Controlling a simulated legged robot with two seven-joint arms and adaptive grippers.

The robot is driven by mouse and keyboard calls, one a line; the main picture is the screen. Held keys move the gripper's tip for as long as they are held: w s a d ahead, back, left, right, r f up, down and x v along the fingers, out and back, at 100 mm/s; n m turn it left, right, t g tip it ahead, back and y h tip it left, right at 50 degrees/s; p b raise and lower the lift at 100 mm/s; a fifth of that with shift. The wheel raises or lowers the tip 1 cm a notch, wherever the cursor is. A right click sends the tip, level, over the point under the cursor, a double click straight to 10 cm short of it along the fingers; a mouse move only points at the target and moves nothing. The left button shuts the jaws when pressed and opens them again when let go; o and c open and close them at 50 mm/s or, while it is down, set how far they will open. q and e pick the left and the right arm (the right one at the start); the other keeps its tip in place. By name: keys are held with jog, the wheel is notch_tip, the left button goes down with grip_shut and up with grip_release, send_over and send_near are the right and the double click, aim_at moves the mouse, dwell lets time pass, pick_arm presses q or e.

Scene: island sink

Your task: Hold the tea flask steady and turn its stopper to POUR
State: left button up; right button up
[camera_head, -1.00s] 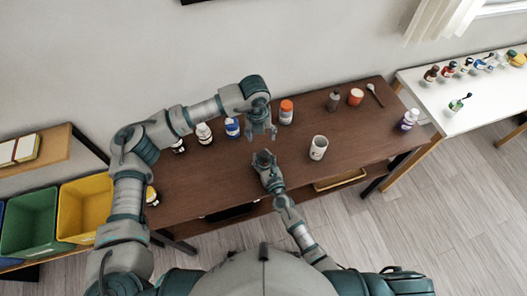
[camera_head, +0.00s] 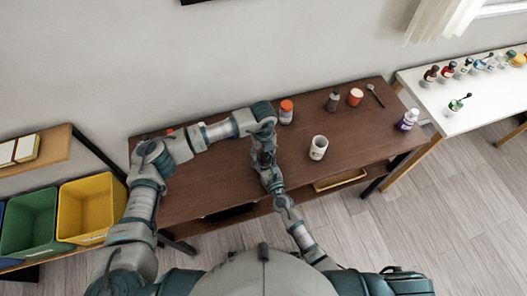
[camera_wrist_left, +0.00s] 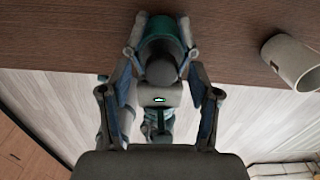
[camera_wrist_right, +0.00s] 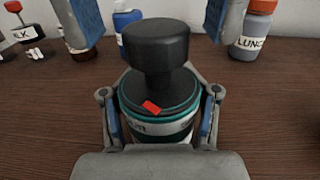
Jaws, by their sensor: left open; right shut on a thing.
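The tea flask (camera_wrist_right: 158,122) stands upright with a teal collar, a pale band of partly hidden lettering and a small red mark. Its black stopper (camera_wrist_right: 155,45) sits on top; it also shows from above in the left wrist view (camera_wrist_left: 161,68). My right gripper (camera_wrist_right: 160,115) is shut on the flask's body, one finger each side. My left gripper (camera_wrist_left: 160,105) is open above the flask; its blue-padded fingers show either side of the stopper in the right wrist view (camera_wrist_right: 152,20), apart from it. In the head view my arms hide the flask.
A white mug (camera_head: 318,148) stands right of the flask. The brown table (camera_head: 215,185) is clear in front.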

pick_arm(q)
jog(key=shift+f, duration=0.3)
pick_arm(e)
jog(key=shift+f, duration=0.1)
pick_arm(q)
jog(key=c, duration=1.2)
